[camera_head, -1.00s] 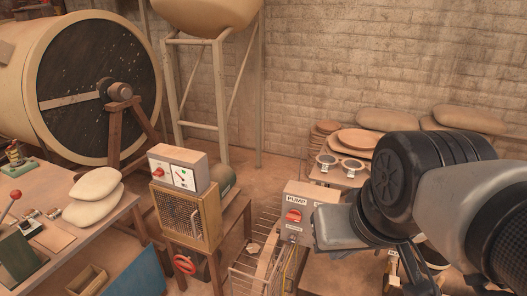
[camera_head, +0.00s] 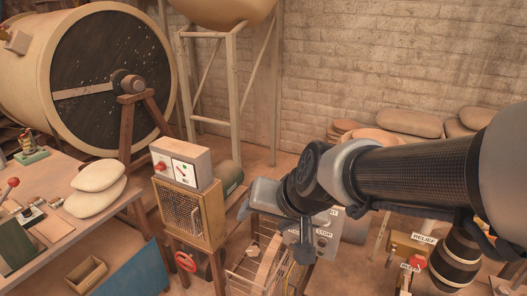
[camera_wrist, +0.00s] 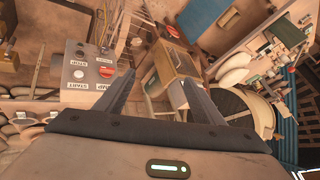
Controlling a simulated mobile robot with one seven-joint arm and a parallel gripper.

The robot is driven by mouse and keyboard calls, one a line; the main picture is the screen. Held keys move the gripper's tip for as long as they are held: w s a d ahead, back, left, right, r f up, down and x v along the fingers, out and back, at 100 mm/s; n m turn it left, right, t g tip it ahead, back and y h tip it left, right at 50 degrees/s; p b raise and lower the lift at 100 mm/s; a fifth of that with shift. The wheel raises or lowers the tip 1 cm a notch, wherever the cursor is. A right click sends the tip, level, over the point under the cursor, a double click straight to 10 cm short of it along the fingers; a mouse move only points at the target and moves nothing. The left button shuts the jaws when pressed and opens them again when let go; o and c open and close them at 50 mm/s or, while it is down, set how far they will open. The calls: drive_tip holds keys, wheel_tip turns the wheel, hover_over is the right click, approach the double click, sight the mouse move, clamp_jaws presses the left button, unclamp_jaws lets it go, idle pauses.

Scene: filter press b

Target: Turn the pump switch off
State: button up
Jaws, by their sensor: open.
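The grey pump control box (camera_wrist: 88,72) is left of my gripper in the wrist view. Its red switch handle (camera_wrist: 108,72) sits beside black and white marked buttons labelled START and STOP. How the handle is turned is too small to tell. In the head view the box (camera_head: 328,240) is mostly behind my arm; a STOP label shows and the red handle is hidden. My gripper (camera_wrist: 160,78) is open and empty, its fingers spread, with the left finger nearest the box. No contact with the switch shows.
Another grey box (camera_head: 180,163) with a red knob and a green mark stands on a mesh-fronted cabinet (camera_head: 188,212). A wire rack (camera_head: 258,262) stands close to the pump box. Relief labels and a red knob (camera_head: 417,262) are at the right. A workbench is at the left.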

drive_tip(key=w+a+f+m+b, duration=0.2)
drive_tip(key=w+a+f, duration=0.3)
drive_tip(key=f, duration=0.5)
drive_tip(key=w+d+f+m+t+h+b, duration=0.2)
drive_tip(key=f+h+b, duration=0.15)
drive_tip(key=f, duration=0.55)
drive_tip(key=w+d+f+m+t+h+b, duration=0.1)
drive_tip(key=w+d+f+t+h+b, duration=0.15)
drive_tip(key=f+h, duration=0.4)
drive_tip(key=w+d+t+h+b, duration=0.2)
drive_tip(key=w+d+t+b, duration=0.1)
drive_tip(key=w+d, duration=0.7)
drive_tip(key=shift+w+d+r+n+t, duration=0.35)
drive_tip(key=shift+w+t, duration=0.3)
drive_tip(key=shift+w, duration=0.55)
drive_tip(key=shift+f, duration=0.1)
